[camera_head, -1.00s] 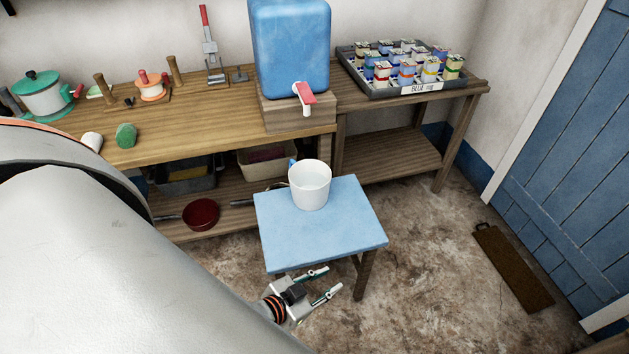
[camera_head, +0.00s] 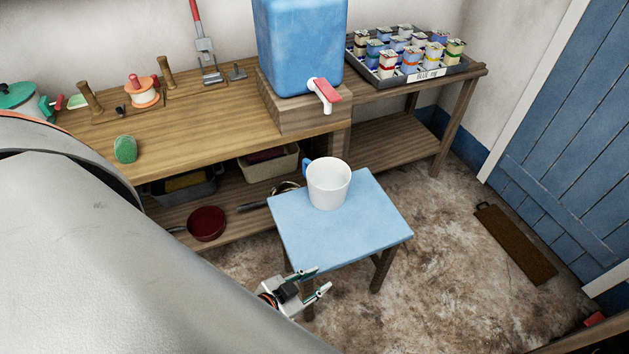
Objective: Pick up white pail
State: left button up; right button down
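The white pail (camera_head: 329,187) stands upright near the back edge of the small blue-topped table (camera_head: 345,237). A blue part, perhaps its handle, shows at its left side. My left gripper (camera_head: 320,280) is open and empty, below and in front of the table's front edge, well apart from the pail. My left arm fills the lower left of the view. My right gripper does not show.
A blue water container (camera_head: 298,45) with a red-handled tap sits on a wooden block on the workbench (camera_head: 190,135). A tray (camera_head: 436,75) of small tins stands at the bench's right. A red pan (camera_head: 207,223) sits on the lower shelf.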

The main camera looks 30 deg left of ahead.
aim_at(328, 178)
jog(key=j+z, duration=0.1)
jog(key=j, duration=0.3)
jog(key=k+j, duration=0.15)
jog(key=j, duration=0.2)
jog(key=k+j+z, duration=0.15)
jog(key=j, duration=0.65)
jog(key=k+j+z, duration=0.15)
jog(key=j, duration=0.2)
jog(key=i+j, duration=0.15)
jog(key=i+j+z, duration=0.1)
jog(key=j, duration=0.25)
